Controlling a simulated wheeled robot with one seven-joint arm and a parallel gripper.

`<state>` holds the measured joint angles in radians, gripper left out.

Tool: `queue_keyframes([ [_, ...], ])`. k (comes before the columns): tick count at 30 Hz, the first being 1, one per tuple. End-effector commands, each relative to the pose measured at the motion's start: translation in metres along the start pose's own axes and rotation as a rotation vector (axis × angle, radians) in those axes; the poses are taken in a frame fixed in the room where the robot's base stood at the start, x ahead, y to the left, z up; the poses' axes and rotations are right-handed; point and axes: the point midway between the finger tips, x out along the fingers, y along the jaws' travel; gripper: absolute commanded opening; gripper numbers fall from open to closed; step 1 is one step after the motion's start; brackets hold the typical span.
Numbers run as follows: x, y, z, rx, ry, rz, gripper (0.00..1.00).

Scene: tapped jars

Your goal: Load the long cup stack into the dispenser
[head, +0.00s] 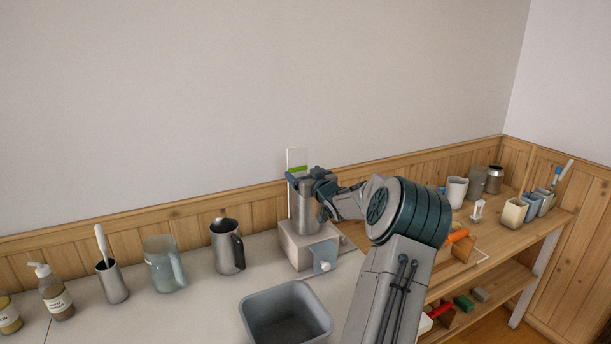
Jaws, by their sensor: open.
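My gripper (310,182) is at the top of a grey upright cylinder (306,217) that stands on a pale box-shaped unit (297,250) at the counter's right end. The jaws are open; whether they touch the cylinder is too small to tell. A white upright panel with a green patch (293,163) rises behind it. The unit looks like the dispenser, with a blue-grey plate and white knob (325,262) on its front. I cannot tell whether the cylinder is part of the unit or the long cup stack. My arm comes in from the lower right.
A grey open bin (286,314) stands in front of the unit. To the left are a steel jug (227,246), clear pitcher (163,264), utensil holder (112,283) and pump bottle (54,292). Cups (513,213) and canisters stand on the wooden shelf (540,222) at right.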

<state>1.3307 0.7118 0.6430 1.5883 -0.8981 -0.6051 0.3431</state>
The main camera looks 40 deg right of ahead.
Motion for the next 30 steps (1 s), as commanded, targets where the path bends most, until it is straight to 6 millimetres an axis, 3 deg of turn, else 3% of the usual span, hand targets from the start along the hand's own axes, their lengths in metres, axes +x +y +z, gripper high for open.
queue_keyframes([
  [13, -0.002, 0.0, 0.0, 0.0, -0.001, 0.0, 0.84],
  [30, -0.025, 0.0, 0.001, 0.0, -0.001, 0.0, 0.84],
])
